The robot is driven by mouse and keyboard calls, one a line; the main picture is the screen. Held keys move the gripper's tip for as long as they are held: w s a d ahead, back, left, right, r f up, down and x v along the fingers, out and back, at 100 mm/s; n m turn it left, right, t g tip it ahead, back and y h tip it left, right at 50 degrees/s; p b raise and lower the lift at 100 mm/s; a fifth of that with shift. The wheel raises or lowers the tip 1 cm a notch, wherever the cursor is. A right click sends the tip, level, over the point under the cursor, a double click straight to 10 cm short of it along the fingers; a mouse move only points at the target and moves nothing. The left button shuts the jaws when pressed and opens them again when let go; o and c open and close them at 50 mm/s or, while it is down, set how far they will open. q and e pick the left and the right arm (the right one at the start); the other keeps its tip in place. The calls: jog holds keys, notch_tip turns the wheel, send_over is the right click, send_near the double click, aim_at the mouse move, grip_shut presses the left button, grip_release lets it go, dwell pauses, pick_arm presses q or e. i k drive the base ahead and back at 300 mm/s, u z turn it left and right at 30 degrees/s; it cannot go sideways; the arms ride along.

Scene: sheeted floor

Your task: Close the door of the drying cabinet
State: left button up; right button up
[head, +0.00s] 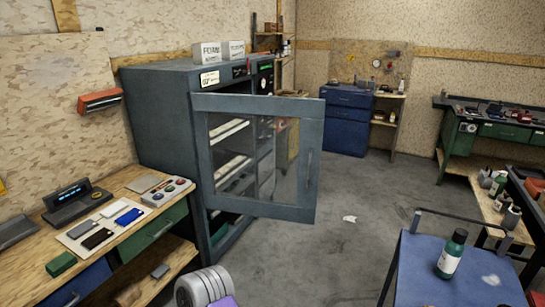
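The drying cabinet (165,115) is a tall blue-grey metal case against the wall at centre left. Its door (258,104) stands open, swung out toward me and to the right. The door has a thick grey frame around a clear pane, and shelves with pale trays show through it. A vertical handle (309,165) is on the right side of the door frame. The door partly hides the inside of the cabinet.
A wooden bench (125,185) with small devices stands left of the cabinet. A blue-topped cart (420,270) with a green bottle (451,254) is at the lower right. The floor right of the door is mostly clear, with a small white scrap (349,219).

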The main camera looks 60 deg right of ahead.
aim_at(311, 111)
jog(key=z, duration=1.8)
jog(key=i, duration=0.2)
jog(key=z, duration=0.05)
